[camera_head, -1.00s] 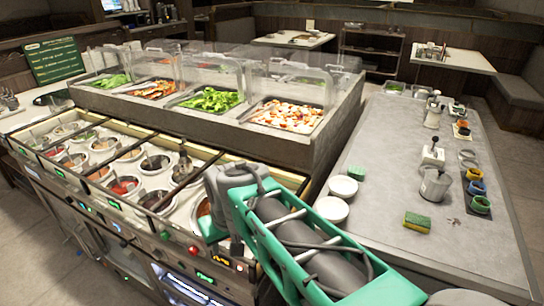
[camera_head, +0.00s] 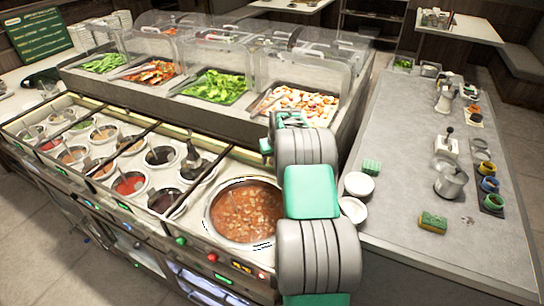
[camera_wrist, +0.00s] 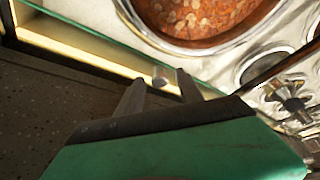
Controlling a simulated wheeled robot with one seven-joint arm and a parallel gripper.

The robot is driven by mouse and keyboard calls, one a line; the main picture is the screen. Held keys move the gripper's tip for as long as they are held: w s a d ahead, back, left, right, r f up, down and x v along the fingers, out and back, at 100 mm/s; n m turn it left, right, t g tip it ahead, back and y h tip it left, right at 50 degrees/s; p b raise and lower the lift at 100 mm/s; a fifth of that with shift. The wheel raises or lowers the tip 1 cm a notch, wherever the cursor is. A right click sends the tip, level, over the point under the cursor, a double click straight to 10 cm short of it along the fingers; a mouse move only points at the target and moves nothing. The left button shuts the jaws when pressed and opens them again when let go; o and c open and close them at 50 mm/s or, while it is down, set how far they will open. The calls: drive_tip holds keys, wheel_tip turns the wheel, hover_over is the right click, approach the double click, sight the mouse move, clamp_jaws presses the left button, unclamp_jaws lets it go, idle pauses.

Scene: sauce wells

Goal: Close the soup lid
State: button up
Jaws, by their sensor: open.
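The soup well (camera_head: 245,212) is open in the head view, at the right end of the sauce counter, with reddish chunky soup inside a round metal rim. Part of the soup (camera_wrist: 205,18) and its rim also show at the top of the wrist view. I cannot make out the soup lid in either view; my arm hides the area just right of the well. My gripper (camera_wrist: 158,88) is open in the wrist view, with two grey fingers apart below the soup rim. A small grey and reddish thing shows between the fingertips, apparently beyond them.
Several smaller sauce wells (camera_head: 131,184) with ladles lie left of the soup. A glass-covered salad bar (camera_head: 215,88) stands behind. On the right, a grey counter (camera_head: 410,190) holds white bowls (camera_head: 358,184), sponges (camera_head: 433,222) and a metal pot (camera_head: 450,182).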

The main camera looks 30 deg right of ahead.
drive_tip(key=shift+w+f, duration=0.1)
drive_tip(key=shift+f, duration=0.15)
drive_tip(key=shift+c, duration=0.4)
clamp_jaws()
idle(0.9)
